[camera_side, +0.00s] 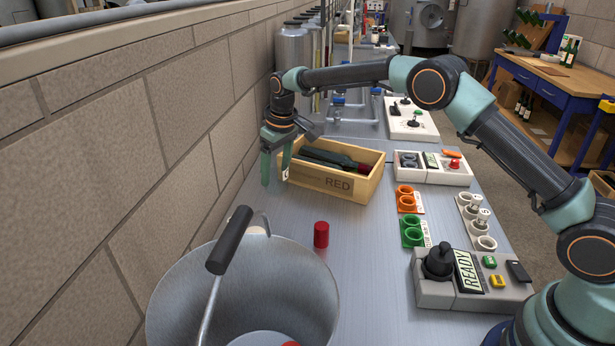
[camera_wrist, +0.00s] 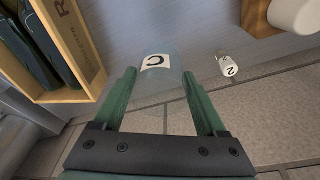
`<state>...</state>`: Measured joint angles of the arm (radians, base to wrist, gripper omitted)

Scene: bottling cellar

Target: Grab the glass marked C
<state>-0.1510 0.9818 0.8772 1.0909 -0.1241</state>
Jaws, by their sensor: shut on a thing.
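The glass marked C (camera_wrist: 157,62) is clear, with a white label bearing a black C. It sits between the two green fingers of my gripper (camera_wrist: 158,76) in the wrist view. My gripper is shut on it. In the side view my gripper (camera_side: 276,174) points down at the left end of the wooden crate, near the brick wall. The glass is hard to make out there because it is see-through. I cannot tell whether it touches the table.
A wooden crate (camera_side: 337,183) marked RED holds dark bottles close to the right of my gripper. A metal bucket (camera_side: 180,300) and a red cylinder (camera_side: 321,234) stand nearer the camera. A small piece marked 2 (camera_wrist: 228,64) is beside the glass. Brick wall (camera_side: 150,130) borders the left.

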